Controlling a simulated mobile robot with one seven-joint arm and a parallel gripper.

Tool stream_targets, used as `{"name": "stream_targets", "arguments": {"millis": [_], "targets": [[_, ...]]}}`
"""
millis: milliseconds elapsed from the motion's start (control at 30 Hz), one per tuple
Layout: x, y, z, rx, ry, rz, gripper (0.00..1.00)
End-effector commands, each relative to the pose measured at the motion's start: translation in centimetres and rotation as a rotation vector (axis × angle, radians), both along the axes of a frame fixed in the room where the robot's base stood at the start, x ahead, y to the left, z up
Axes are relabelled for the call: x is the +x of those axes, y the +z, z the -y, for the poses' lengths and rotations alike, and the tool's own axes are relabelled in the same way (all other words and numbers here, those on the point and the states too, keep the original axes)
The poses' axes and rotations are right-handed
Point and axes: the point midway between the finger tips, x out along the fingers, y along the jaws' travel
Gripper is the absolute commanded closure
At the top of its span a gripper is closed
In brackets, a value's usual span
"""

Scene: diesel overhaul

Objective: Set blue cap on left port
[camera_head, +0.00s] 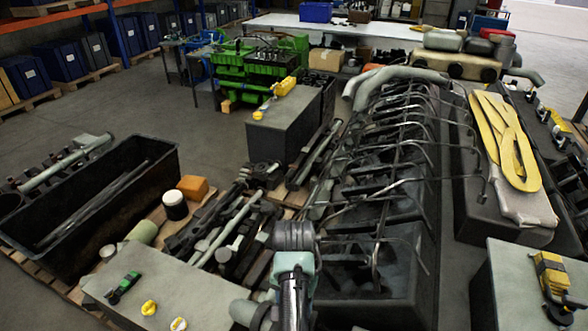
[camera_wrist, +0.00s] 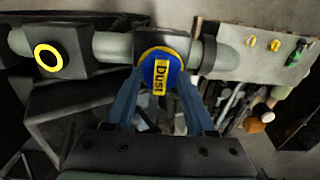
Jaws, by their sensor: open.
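The blue cap (camera_wrist: 160,70), a round disc with a yellow edge and a yellow "Dust" label, sits in front of a dark block on a grey pipe (camera_wrist: 115,46) in the wrist view. It covers the port there, but I cannot tell whether it is fully seated. A second port with a bright yellow ring (camera_wrist: 48,57) is on another dark block to the left. My gripper (camera_wrist: 161,84) is open, its two blue fingers on either side of the cap. I cannot tell whether they touch it. In the head view my arm hides this spot.
A grey bench (camera_head: 185,285) at the lower left holds a green and black tool (camera_head: 122,287) and small yellow pieces (camera_head: 149,307). The large dark engine (camera_head: 375,200) with many bent pipes is close on the right. An open dark crate (camera_head: 85,205) stands at the left.

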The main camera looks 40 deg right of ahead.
Motion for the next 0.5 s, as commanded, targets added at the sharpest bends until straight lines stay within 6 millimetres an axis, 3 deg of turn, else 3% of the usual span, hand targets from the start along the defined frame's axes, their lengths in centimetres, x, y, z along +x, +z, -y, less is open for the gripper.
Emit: {"name": "stream_targets", "arguments": {"millis": [267,433,500], "targets": [[0.2,1.7,0.1,-0.003,-0.001,0.006,0.45],[0.1,5.3,0.1,-0.005,-0.002,0.007,0.45],[0.1,7.8,0.0,0.0,0.0,0.003,0.45]]}}
